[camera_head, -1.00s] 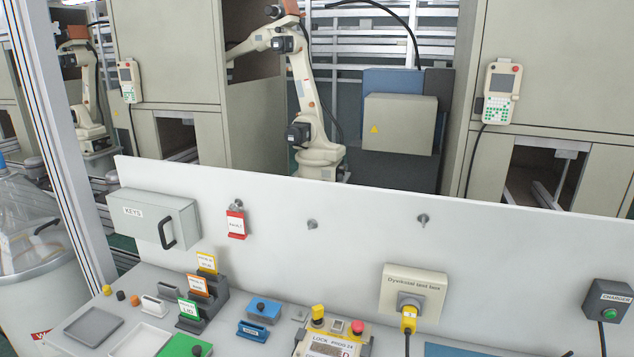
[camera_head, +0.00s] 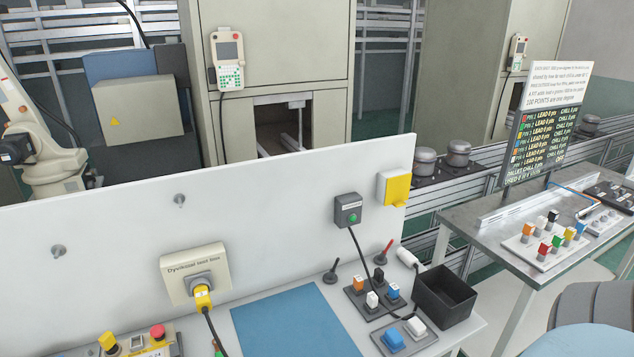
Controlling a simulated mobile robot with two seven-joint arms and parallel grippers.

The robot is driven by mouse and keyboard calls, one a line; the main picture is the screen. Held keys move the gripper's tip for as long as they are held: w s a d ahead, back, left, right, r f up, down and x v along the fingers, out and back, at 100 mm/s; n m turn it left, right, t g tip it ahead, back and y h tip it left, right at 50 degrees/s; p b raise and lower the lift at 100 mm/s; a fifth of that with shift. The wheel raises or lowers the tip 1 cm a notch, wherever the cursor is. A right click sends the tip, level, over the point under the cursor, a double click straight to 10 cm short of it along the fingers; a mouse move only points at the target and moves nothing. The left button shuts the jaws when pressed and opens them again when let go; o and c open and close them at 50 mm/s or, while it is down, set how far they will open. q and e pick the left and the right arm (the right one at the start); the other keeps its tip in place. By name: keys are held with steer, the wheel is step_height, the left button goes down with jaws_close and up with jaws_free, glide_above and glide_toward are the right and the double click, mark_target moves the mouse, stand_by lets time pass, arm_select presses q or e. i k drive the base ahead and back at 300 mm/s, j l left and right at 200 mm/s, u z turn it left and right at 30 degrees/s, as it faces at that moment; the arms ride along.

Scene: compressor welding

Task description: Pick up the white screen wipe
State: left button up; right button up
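A small white block (camera_head: 415,326), which may be the white screen wipe, sits beside a blue block (camera_head: 393,341) on a flat grey tray (camera_head: 430,341) near the bench's front right. A white cylindrical piece (camera_head: 407,257) lies behind it, by the black bin; I cannot tell what it is. Neither of my grippers is in view.
A blue mat (camera_head: 288,328) lies to the left. A white upright panel (camera_head: 120,245) backs the bench. A metal table (camera_head: 548,258) stands at the right.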

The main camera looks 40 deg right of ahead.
mark_target(414, 327)
steer(key=z, duration=2.05)
